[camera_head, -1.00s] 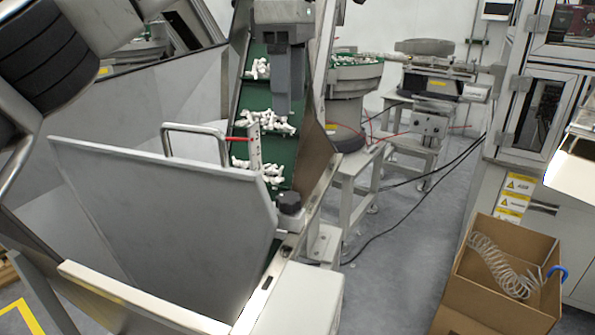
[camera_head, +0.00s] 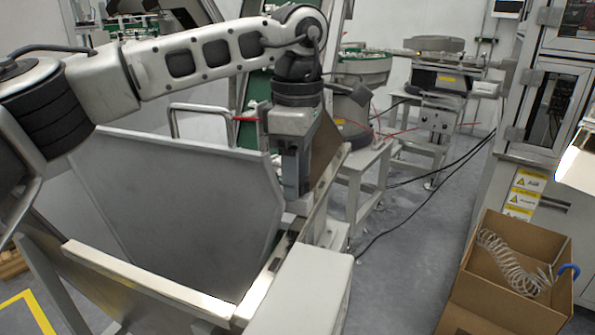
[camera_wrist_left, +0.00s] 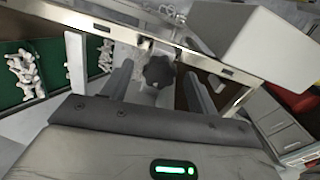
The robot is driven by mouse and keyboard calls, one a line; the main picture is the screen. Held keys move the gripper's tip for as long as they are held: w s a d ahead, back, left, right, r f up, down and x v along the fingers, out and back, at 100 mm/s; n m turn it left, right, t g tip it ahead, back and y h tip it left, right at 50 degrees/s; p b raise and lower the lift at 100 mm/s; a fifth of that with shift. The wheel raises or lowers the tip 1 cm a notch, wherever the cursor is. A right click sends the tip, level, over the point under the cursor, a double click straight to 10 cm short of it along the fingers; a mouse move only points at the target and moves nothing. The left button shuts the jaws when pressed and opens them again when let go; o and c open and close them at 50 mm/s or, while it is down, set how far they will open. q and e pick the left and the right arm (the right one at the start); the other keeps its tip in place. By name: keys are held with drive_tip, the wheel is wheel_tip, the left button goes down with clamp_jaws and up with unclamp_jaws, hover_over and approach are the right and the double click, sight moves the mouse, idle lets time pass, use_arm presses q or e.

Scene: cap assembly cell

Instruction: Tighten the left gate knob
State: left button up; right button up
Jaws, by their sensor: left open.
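The left gate knob is a dark lobed knob (camera_wrist_left: 159,71) in the left wrist view. It sits between the two fingers of my left gripper (camera_wrist_left: 158,82), which are apart with a gap on each side of it. In the head view my left gripper (camera_head: 292,190) points down over the spot by the gate's right edge and hides the knob. The grey gate plate (camera_head: 185,190) stands tilted to the left of the gripper. My right gripper is not in view.
A metal rail (camera_head: 265,285) and a pale box (camera_head: 300,290) lie in front of the gripper. A green conveyor with white parts (camera_wrist_left: 25,75) runs close by. A cardboard box (camera_head: 510,270) with a clear coiled hose stands on the floor at right.

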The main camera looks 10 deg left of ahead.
use_arm(q)
drive_tip(key=c, duration=1)
drive_tip(key=shift+r+m+p, duration=0.1)
drive_tip(key=shift+m+p, duration=0.3)
drive_tip(key=shift+p, duration=0.1)
drive_tip(key=shift+m+p, duration=0.55)
drive_tip(key=shift+m, duration=0.05)
drive_tip(key=shift+m+p, duration=0.5)
drive_tip(key=shift+m, duration=0.9)
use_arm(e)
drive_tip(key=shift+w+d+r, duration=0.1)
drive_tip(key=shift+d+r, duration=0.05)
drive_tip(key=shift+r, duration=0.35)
use_arm(q)
drive_tip(key=o, duration=1)
